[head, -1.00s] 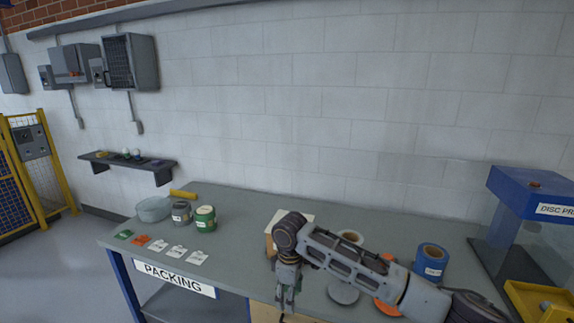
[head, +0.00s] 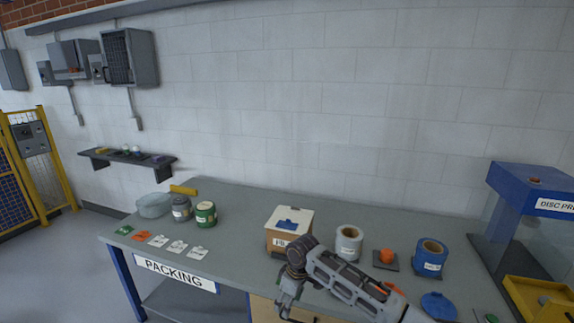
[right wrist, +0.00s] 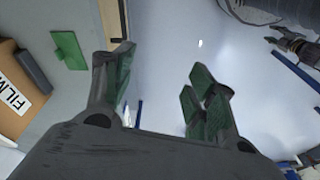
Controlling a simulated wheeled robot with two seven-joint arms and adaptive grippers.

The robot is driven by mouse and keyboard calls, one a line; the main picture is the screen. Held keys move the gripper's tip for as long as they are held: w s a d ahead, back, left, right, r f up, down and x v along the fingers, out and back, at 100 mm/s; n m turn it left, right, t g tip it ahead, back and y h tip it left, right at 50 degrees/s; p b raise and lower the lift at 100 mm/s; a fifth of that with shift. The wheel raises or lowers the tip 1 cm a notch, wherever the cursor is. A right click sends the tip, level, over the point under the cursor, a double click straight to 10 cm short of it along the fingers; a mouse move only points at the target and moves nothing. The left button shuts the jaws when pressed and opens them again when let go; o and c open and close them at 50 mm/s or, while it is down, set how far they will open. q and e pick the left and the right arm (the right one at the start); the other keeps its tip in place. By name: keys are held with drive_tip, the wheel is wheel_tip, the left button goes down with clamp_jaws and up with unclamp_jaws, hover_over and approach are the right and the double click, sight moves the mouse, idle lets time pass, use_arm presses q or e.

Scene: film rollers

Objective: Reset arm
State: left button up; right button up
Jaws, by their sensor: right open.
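My right arm comes in from the lower right in the head view. My right gripper (head: 284,308) hangs at the front edge of the workbench (head: 240,262), pointing down. In the right wrist view my right gripper (right wrist: 160,95) is open, with green pads on its fingers and nothing between them. Past the fingers I see the bench edge and the pale floor. My left gripper does not show in the head view.
A cardboard box (head: 287,228) stands behind the right gripper. To its right are a film roll (head: 349,243), an orange-topped piece (head: 386,257), a blue roll (head: 430,258) and a blue disc (head: 438,306). A green can (head: 205,214) and grey can (head: 182,209) stand left.

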drive_tip(key=s+d+f+m+t+b, duration=0.1)
drive_tip(key=d+f+m, duration=0.15)
drive_tip(key=f, duration=0.75)
drive_tip(key=d+f+m, duration=0.2)
drive_tip(key=d+f, duration=0.1)
drive_tip(key=f, duration=0.7)
drive_tip(key=s+d+f+m, duration=0.1)
drive_tip(key=s+d+f, duration=0.4)
drive_tip(key=f, duration=0.5)
drive_tip(key=s+d+f+m, duration=0.2)
drive_tip(key=s+d+f, duration=0.2)
drive_tip(key=s+f, duration=0.4)
drive_tip(key=s+d+f+m+h+b, duration=0.1)
drive_tip(key=s+d+f, duration=0.2)
drive_tip(key=s+f, duration=0.45)
drive_tip(key=s+d+f+b, duration=0.1)
drive_tip(key=s+d+f, duration=0.2)
drive_tip(key=s+f, duration=0.4)
drive_tip(key=s+d+f, duration=0.2)
drive_tip(key=s, duration=1)
drive_tip(key=s+d+f+h, duration=0.1)
drive_tip(key=s+d+f, duration=0.2)
drive_tip(key=s, duration=1)
drive_tip(key=shift+s+d+m+g, duration=0.2)
drive_tip(key=shift+m+g, duration=0.1)
drive_tip(key=shift+m, duration=0.15)
